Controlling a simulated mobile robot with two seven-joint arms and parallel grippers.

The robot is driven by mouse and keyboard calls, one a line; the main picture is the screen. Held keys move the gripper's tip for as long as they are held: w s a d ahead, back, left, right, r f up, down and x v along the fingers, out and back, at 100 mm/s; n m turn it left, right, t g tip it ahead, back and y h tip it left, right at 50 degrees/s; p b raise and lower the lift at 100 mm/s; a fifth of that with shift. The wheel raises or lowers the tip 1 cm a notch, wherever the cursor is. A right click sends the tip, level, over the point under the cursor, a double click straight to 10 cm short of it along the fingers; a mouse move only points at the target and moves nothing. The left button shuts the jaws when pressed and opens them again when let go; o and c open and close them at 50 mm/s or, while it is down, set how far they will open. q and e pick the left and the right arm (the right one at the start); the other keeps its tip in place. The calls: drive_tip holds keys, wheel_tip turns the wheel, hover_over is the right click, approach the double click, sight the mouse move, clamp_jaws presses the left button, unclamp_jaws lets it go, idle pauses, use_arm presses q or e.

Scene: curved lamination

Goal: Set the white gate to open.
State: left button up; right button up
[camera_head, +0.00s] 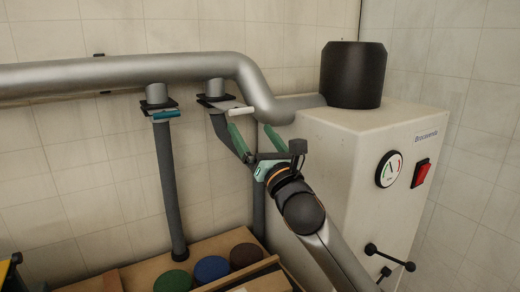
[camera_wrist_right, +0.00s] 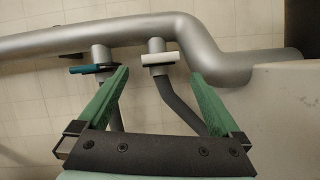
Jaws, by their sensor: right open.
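The white gate (camera_head: 241,111) is a flat slide with a white handle bar on the right branch pipe, just under the large duct. The bar sticks out to the right of its black flange in the head view. In the right wrist view the white gate (camera_wrist_right: 159,58) lies across its pipe, ahead of and between the fingertips. My right gripper (camera_head: 250,126) has its green fingers spread and empty, pointing up just below the white handle. I see no contact in the right wrist view, where the gripper (camera_wrist_right: 159,72) also shows. My left gripper is not in view.
A teal-handled gate (camera_head: 166,115) sits on the left branch pipe. The silver duct (camera_head: 120,72) runs above both. The pale machine cabinet (camera_head: 335,150) with a black cylinder (camera_head: 352,75) stands close on the right. Several coloured round lids (camera_head: 211,269) lie below.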

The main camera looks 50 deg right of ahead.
drive_tip(key=shift+v, duration=1.7)
drive_tip(key=shift+s, duration=0.1)
